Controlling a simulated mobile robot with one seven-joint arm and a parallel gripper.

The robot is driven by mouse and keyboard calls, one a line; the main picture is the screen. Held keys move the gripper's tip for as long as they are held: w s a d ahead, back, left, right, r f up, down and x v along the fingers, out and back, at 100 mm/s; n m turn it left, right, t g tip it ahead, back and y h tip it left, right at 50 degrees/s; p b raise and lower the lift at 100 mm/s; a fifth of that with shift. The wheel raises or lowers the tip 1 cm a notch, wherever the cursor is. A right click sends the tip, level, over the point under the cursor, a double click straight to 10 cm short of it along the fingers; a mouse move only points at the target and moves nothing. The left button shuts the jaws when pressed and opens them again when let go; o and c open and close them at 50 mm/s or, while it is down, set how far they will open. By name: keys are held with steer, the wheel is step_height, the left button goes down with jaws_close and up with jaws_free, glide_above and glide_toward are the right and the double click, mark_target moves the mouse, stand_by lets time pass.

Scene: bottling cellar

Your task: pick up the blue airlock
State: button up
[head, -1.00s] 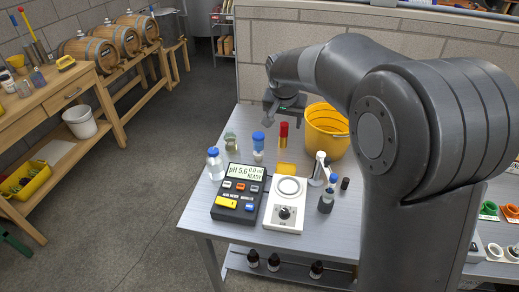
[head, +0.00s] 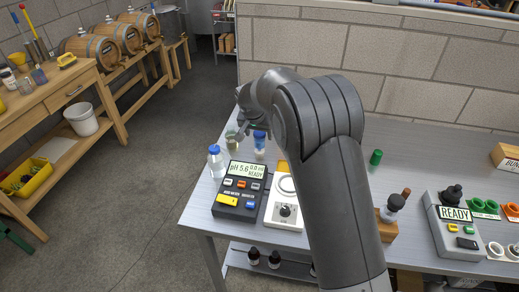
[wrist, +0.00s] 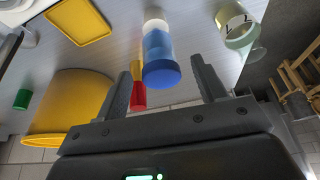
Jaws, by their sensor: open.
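The blue airlock (head: 259,137), with a dark blue cap and a pale lower end, stands on the bench behind the pH meter. In the wrist view the blue airlock (wrist: 157,48) shows between the tips of my gripper (wrist: 167,64). The fingers are apart, one on each side, with a visible gap to it on the right; on the left I cannot tell whether they touch. In the head view my gripper (head: 251,121) is just behind and above the airlock, partly hidden by my arm.
A pale glass jar (wrist: 238,27) stands close beside the airlock. A red-and-yellow item (wrist: 138,86) and a yellow bucket (wrist: 72,105) are near the fingers. A blue-capped bottle (head: 216,163), the pH meter (head: 241,190) and a white stirrer plate (head: 284,213) stand in front.

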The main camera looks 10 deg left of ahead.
mark_target(259, 145)
steer(key=x, duration=0.5)
steer(key=shift+r, duration=0.1)
steer(key=c, duration=1.1)
